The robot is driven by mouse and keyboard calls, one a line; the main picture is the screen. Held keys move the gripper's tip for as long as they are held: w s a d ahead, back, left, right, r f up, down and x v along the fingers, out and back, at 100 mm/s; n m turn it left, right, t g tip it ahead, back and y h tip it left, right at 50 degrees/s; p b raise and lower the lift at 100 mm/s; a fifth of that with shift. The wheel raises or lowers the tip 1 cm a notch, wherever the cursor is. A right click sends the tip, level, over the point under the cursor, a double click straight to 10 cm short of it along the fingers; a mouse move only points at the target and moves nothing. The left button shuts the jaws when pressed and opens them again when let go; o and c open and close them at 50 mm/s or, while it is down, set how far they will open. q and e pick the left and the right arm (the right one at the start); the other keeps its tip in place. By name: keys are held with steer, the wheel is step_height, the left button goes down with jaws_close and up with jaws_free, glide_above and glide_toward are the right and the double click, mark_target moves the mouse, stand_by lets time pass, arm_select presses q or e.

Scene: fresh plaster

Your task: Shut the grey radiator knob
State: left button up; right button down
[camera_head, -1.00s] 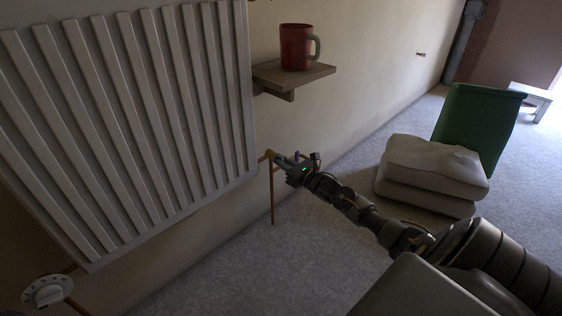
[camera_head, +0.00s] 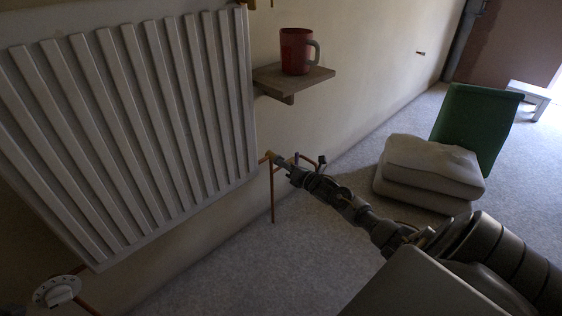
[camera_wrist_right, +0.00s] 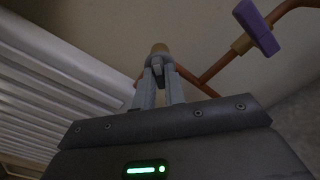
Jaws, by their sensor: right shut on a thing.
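The white ribbed radiator (camera_head: 130,130) hangs on the wall at the left. My right gripper (camera_head: 281,160) reaches to the valve end by the radiator's lower right corner. In the right wrist view its two fingers (camera_wrist_right: 159,82) are closed around the small grey knob (camera_wrist_right: 158,66), which is mostly hidden between them. A tan brass-coloured end (camera_wrist_right: 160,48) shows just beyond the fingertips. In the head view the knob is too small and covered to make out. My left gripper is not in view.
A copper pipe (camera_head: 272,195) runs down beside the valve. A purple handle (camera_wrist_right: 257,27) sits on a pipe right of my fingers. A white numbered dial (camera_head: 57,290) is at lower left. A red mug (camera_head: 295,51) stands on a wooden shelf (camera_head: 310,78) above. Cushions (camera_head: 430,170) lie right.

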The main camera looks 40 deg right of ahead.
steer(key=shift+m+p, duration=1.4)
steer(key=shift+m, duration=2.6)
steer(key=shift+m+p, duration=0.45)
steer(key=shift+m, duration=0.75)
steer(key=c, duration=1.4)
jaws_free()
